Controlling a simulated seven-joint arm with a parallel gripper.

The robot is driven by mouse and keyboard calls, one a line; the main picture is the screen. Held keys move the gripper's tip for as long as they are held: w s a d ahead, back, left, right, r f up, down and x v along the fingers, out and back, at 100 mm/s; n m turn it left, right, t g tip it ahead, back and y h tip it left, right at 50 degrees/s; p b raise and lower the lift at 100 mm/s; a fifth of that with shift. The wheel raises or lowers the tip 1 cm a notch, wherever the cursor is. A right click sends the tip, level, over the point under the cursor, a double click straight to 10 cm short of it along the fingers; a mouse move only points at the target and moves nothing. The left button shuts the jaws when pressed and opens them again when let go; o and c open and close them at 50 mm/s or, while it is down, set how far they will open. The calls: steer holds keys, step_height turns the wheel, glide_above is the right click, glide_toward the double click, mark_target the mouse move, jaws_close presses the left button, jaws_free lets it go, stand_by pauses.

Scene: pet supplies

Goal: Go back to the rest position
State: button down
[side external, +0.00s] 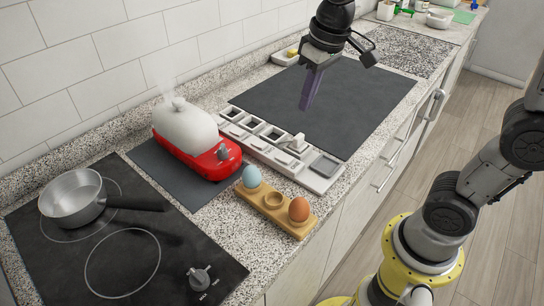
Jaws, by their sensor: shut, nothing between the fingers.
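My gripper (306,104) hangs over the dark grey mat (270,98) at the upper middle of the side external view. Its purple fingers point down and are together, with nothing held between them. The fingertips appear above the mat; the exact height is hard to tell. Part of my arm runs out of the top of the picture.
Near the gripper lies a pale compartment rack (325,166). A red steaming cooker (196,160) stands left of it. A wooden holder (277,224) bears a blue egg (251,177) and a brown egg (299,209). A pan (78,197) sits on the hob.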

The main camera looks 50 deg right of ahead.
steer(key=s+d+f+t, duration=0.1)
steer(key=s+f+t, duration=0.1)
steer(key=s, duration=1.3)
steer(key=shift+s+d+t, duration=0.15)
steer(key=shift+s+t, duration=0.05)
steer(key=shift+t, duration=0.3)
